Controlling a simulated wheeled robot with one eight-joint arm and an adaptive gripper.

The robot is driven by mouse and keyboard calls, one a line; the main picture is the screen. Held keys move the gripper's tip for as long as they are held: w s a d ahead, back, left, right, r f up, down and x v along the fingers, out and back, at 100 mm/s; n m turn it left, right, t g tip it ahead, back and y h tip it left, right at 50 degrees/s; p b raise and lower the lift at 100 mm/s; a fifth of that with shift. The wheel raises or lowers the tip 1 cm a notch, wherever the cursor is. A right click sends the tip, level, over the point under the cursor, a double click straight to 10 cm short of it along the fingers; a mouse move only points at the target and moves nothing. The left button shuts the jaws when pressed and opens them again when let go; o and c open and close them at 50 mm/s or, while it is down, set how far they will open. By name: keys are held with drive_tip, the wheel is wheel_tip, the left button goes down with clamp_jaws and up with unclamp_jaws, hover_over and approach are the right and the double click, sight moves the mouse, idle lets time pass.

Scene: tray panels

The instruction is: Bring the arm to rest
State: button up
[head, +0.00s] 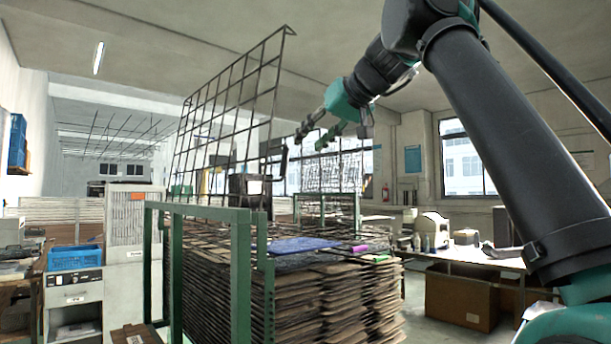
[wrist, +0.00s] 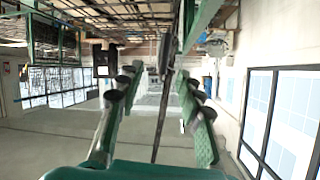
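My gripper (head: 310,141) is raised in the air in the head view, just right of a tilted wire-mesh panel (head: 222,110). Its two green fingers are spread and hold nothing. The wrist view also shows the open gripper (wrist: 158,85) with a clear gap between its dark-padded fingers. A thin dark bar (wrist: 161,100) shows in that gap, perhaps the panel's edge; I cannot tell how far off it is. My arm reaches in from the right.
A green metal frame (head: 243,262) stands before a tall stack of brown trays (head: 325,310). A blue sheet (head: 298,245) and a magenta item (head: 359,248) lie on top. A bench (head: 468,254) stands right, a blue crate (head: 75,257) left.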

drive_tip(key=w+d+f+g+h, duration=0.1)
drive_tip(key=w+f, duration=0.3)
drive_tip(key=f, duration=0.5)
drive_tip(key=w+f+g, duration=0.1)
drive_tip(key=w+f, duration=0.3)
drive_tip(key=f, duration=0.5)
drive_tip(key=w+d+f+g+h, duration=0.1)
drive_tip(key=w+f, duration=0.3)
drive_tip(key=f, duration=0.6)
wheel_tip(320, 180, down, 14)
drive_tip(key=d+m+g, duration=0.1)
drive_tip(key=d, duration=0.1)
drive_tip(key=s+d+f+m+g+h, duration=0.1)
drive_tip(key=s+d+f, duration=0.1)
drive_tip(key=s+f, duration=0.4)
drive_tip(key=s+d+f+m+g+h, duration=0.1)
drive_tip(key=s+f, duration=0.6)
drive_tip(key=f, duration=1)
drive_tip(key=s+d+f+g+h, duration=0.1)
drive_tip(key=s+d+f+h, duration=0.1)
drive_tip(key=s+d+f, duration=0.2)
drive_tip(key=s+f, duration=0.3)
drive_tip(key=f, duration=0.4)
drive_tip(key=shift+d+f+m+h, duration=0.3)
drive_tip(key=shift+d+f+m, duration=0.05)
drive_tip(key=shift+f+m, duration=0.05)
